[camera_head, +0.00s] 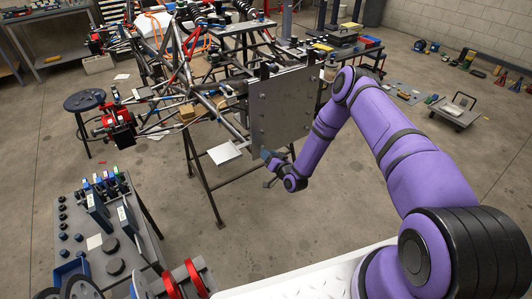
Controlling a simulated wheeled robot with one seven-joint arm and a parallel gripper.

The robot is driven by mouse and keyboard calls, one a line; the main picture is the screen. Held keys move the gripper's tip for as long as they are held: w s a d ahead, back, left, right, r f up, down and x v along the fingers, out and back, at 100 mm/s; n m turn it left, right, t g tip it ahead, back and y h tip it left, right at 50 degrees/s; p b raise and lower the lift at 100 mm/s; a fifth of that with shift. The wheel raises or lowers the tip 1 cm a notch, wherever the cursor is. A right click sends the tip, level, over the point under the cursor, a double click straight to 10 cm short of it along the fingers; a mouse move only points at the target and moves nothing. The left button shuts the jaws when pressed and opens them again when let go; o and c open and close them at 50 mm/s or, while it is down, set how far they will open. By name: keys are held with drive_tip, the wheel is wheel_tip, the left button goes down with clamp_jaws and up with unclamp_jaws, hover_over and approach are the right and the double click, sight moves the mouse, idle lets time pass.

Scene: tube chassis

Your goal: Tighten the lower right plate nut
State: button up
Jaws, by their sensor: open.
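A flat grey metal plate (284,104) stands upright on the near end of the tube chassis (205,85). Small dark fasteners show along its edges, too small to tell nut from bolt. I cannot make out the lower right nut clearly. My gripper (267,157) is at the end of the purple arm, just below and in front of the plate's lower edge, toward its left part. It is small in this view. Its jaws are open and nothing shows between them. I cannot tell whether it touches the plate.
A dark stand (203,170) with splayed legs holds the chassis up. A grey workbench (140,235) with dark sockets and boxes is at the lower left. A round stool (85,101) stands at the left. A low trolley (457,112) is at the right. Open floor lies between them.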

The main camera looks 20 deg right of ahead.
drive_tip(key=v, duration=0.8)
drive_tip(key=shift+s, duration=0.2)
idle(0.9)
